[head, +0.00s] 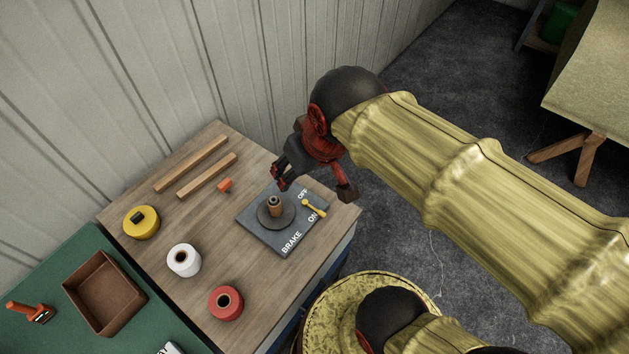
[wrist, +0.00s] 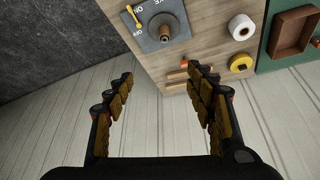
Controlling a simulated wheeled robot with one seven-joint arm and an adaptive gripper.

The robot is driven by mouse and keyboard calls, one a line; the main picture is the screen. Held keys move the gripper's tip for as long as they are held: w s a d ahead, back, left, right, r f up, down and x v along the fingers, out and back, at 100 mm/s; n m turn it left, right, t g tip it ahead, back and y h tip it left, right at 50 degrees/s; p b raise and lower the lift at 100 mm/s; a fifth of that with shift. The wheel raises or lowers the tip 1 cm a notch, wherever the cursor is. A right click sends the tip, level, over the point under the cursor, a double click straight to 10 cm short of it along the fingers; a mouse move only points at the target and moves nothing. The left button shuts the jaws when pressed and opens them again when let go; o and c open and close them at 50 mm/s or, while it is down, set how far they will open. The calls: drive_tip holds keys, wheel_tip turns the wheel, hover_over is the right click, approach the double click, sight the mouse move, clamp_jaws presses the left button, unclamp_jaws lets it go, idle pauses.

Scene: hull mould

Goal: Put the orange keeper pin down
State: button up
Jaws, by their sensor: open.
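The small orange keeper pin (head: 225,185) lies on the wooden tabletop, between a wooden strip and the grey brake plate. It also shows as a small orange spot in the wrist view (wrist: 183,63), just beyond the fingers. My gripper (head: 279,178) is open and empty, above the far edge of the brake plate and to the right of the pin. In the wrist view its two fingers (wrist: 163,78) are spread wide with nothing between them. The gripper and the pin are apart.
The brake plate (head: 260,238) carries a spindle (head: 274,206) and a yellow lever (head: 314,208). Two wooden strips (head: 191,164), and yellow (head: 141,226), white (head: 184,263) and red (head: 225,307) rolls lie on the bench. A brown tray (head: 101,296) sits on green at left.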

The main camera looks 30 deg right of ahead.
drive_tip(key=s, duration=0.2)
drive_tip(key=s+f, duration=0.1)
drive_tip(key=shift+s+d, duration=0.3)
drive_tip(key=shift+s, duration=0.1)
wheel_tip(320, 180, down, 9)
drive_tip(key=b, duration=0.8)
drive_tip(key=shift+r+b, duration=0.2)
drive_tip(key=shift+b, duration=0.15)
